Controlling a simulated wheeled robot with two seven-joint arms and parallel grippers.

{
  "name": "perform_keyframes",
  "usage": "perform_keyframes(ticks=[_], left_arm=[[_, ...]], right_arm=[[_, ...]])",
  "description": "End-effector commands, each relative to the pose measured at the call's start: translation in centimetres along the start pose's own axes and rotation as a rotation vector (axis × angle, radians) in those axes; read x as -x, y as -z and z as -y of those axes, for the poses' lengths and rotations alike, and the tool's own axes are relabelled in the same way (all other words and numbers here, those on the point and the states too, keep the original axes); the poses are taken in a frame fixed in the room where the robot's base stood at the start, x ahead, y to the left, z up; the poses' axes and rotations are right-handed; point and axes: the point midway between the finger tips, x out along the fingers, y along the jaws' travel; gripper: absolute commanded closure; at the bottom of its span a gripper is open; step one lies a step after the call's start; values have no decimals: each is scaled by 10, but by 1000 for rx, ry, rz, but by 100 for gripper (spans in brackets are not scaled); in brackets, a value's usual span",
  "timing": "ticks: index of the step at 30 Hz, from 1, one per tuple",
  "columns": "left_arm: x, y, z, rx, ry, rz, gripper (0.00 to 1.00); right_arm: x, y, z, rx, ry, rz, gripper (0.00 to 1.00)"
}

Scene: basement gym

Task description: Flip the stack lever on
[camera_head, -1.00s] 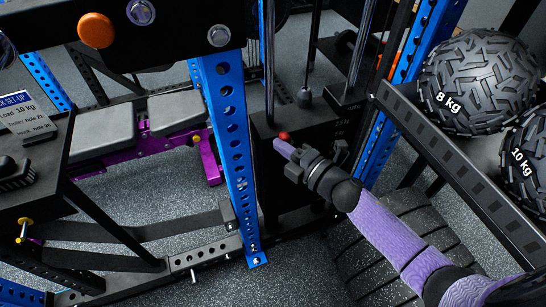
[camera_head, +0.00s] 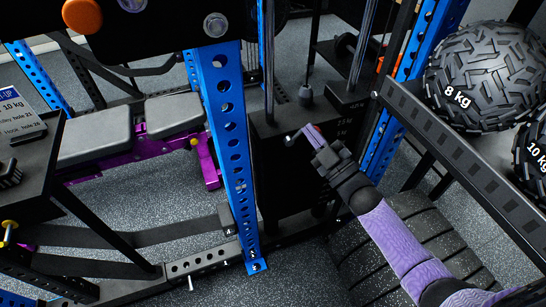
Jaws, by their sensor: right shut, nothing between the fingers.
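The weight stack housing (camera_head: 268,150) is a dark box standing behind the blue post, with pale number marks on its top at the right. My right gripper (camera_head: 303,137) is shut and empty, over the top front edge of this housing. A small patch of red (camera_head: 316,128) shows right at its fingers; it may be the lever's red knob, but the fingers cover most of that spot. I cannot tell the lever's position or whether the fingers touch it. My left gripper is not in view.
A perforated blue post (camera_head: 229,135) stands left of the housing, and another blue post (camera_head: 385,145) stands right of it. A black rail (camera_head: 450,160) slants beside my right forearm, with textured 8 kg (camera_head: 480,75) and 10 kg (camera_head: 535,160) balls beyond. A purple-framed bench (camera_head: 95,145) stands at left.

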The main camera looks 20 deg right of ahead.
Motion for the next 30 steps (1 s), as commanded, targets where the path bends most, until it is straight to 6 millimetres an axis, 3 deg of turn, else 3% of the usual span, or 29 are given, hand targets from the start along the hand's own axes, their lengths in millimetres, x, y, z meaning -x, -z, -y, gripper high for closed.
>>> perform_keyframes(ticks=[13,30], left_arm=[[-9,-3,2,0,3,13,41],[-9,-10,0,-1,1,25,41]], right_arm=[[6,-14,-7,-205,-92,1,100],[7,-16,-8,-239,-107,0,100]])
